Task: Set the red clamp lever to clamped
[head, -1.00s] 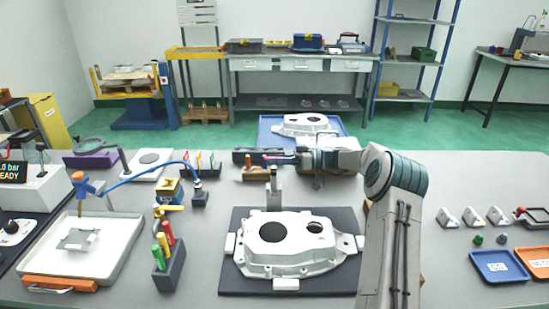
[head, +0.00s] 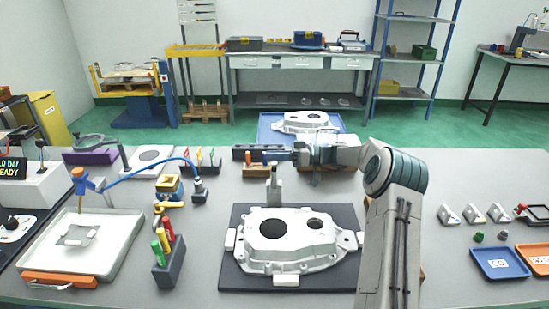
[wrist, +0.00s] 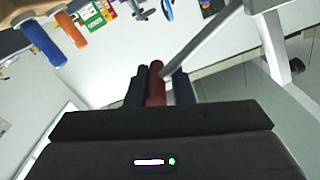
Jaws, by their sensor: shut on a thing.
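The red clamp lever (wrist: 156,82) shows in the wrist view as a red handle between the two dark fingers of my gripper (wrist: 158,88). A grey bar (wrist: 205,42) runs from beside the handle to the upper right. In the head view my gripper (head: 279,155) reaches in from the right, at the top of the upright grey clamp post (head: 274,187) behind the casting. The red handle is hidden or too small to make out there. The aluminium casting (head: 292,255) lies on a dark mat (head: 345,285) in front of the post.
A dark holder with red, yellow and green handles (head: 168,268) stands left of the mat. A white tray (head: 118,255) lies farther left. A second casting (head: 305,121) sits on a blue tray behind my arm. Blue and orange trays lie at the right.

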